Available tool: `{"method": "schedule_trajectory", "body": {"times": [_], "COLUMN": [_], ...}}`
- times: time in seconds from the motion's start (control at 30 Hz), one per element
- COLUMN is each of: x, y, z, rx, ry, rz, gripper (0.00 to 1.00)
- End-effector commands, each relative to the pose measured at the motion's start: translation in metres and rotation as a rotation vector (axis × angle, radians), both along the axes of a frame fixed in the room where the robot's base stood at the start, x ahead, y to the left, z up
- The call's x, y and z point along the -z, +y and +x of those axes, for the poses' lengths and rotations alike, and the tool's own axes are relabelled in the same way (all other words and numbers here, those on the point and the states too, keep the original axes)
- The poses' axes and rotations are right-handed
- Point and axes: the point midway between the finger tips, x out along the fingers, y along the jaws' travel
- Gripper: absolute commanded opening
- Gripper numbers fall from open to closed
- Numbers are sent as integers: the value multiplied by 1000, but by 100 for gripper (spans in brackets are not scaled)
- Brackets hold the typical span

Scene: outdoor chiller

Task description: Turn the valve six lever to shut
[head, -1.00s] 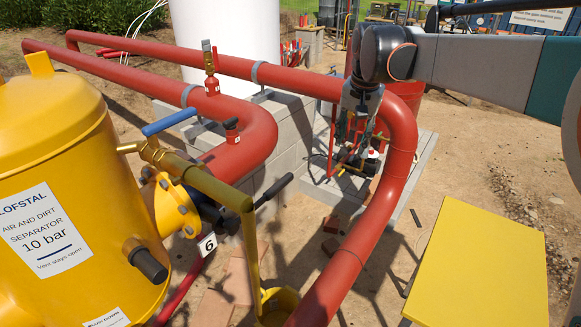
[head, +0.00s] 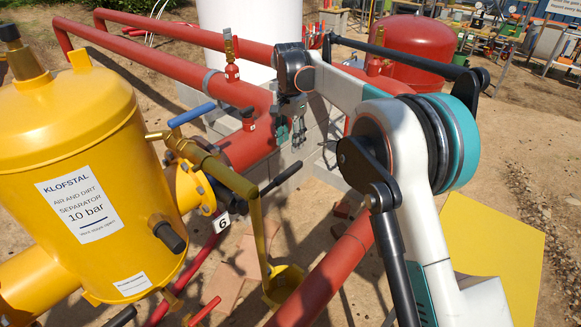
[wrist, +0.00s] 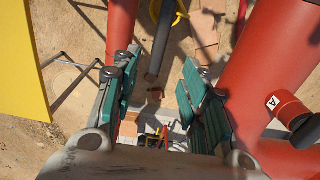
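The black lever (head: 281,179) of valve six sticks out from the pipe beside the white "6" tag (head: 222,224), angled up to the right. Its black bar also shows in the wrist view (wrist: 163,40), at the top between the lines of my fingers, its free end toward me. My gripper (head: 291,140) points down in the head view, above and just behind the lever's free end in the picture. In the wrist view my gripper (wrist: 160,95) is open, with nothing between the fingers. The lever looks apart from both fingers.
The yellow separator (head: 85,190) stands at left. Red pipes (head: 335,265) run around the gripper. A yellow panel (head: 495,245) is at right.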

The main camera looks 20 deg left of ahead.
Motion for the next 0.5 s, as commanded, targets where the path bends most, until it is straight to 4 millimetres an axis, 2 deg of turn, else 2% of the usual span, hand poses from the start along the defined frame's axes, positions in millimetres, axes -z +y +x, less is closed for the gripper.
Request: {"method": "schedule_trajectory", "body": {"times": [0.03,0.3,0.5], "x": [12,65,95], "y": [0,0,0], "z": [0,0,0], "rx": [0,0,0], "ry": [0,0,0], "rz": [0,0,1], "gripper": [40,40,40]}}
